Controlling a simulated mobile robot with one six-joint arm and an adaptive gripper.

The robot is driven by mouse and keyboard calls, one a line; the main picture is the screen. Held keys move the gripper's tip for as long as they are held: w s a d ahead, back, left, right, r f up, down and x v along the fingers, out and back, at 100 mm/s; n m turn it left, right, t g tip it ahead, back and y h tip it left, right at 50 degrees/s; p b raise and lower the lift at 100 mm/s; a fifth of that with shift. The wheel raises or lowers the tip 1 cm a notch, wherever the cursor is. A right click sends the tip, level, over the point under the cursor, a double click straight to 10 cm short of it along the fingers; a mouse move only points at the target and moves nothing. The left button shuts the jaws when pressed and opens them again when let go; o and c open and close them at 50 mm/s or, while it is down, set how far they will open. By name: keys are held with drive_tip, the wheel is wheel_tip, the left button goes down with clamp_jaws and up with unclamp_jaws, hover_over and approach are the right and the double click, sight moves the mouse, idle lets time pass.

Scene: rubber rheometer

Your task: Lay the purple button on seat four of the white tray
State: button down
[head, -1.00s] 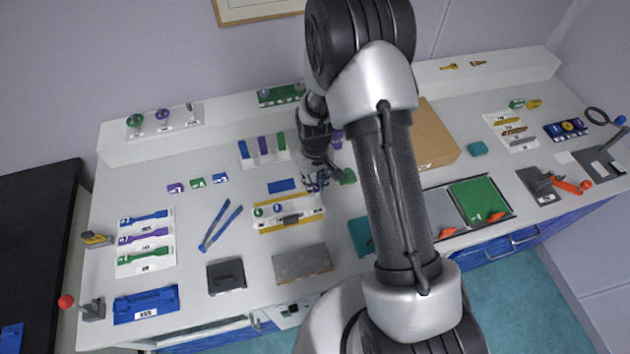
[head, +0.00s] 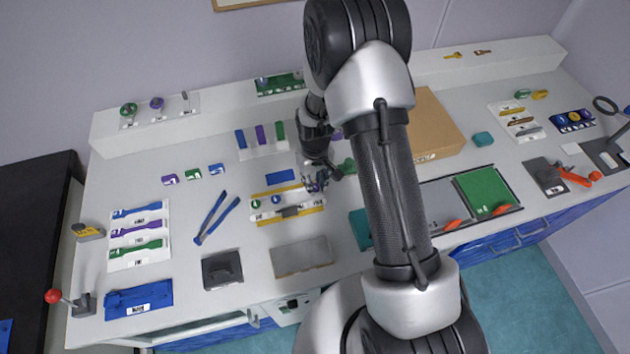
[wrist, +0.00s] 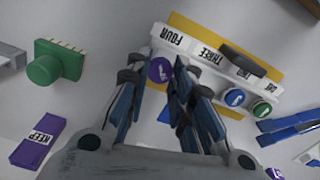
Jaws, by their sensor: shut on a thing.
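The white tray (wrist: 201,67) lies on a yellow base, with its seats labelled by number. A blue button (wrist: 235,97) and a green button (wrist: 262,110) sit toward the ONE end. My gripper (wrist: 158,76) is shut on the purple button (wrist: 160,70), which shows its round face between the fingertips beside the FOUR label. I cannot tell whether the button touches the tray. In the head view my gripper (head: 317,184) is at the right end of the white tray (head: 270,213); the held button is not clear there.
A dark grey block (wrist: 243,62) stands at the tray's edge. A green part (wrist: 55,63) and a purple KEEP block (wrist: 38,143) lie left in the wrist view. Blue tweezers (head: 215,217) lie left of the tray, and a grey plate (head: 302,257) lies in front.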

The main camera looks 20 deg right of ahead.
drive_tip(key=shift+f+b, duration=0.85)
drive_tip(key=shift+f, duration=0.15)
drive_tip(key=c, duration=1.3)
unclamp_jaws()
drive_tip(key=shift+f, duration=0.1)
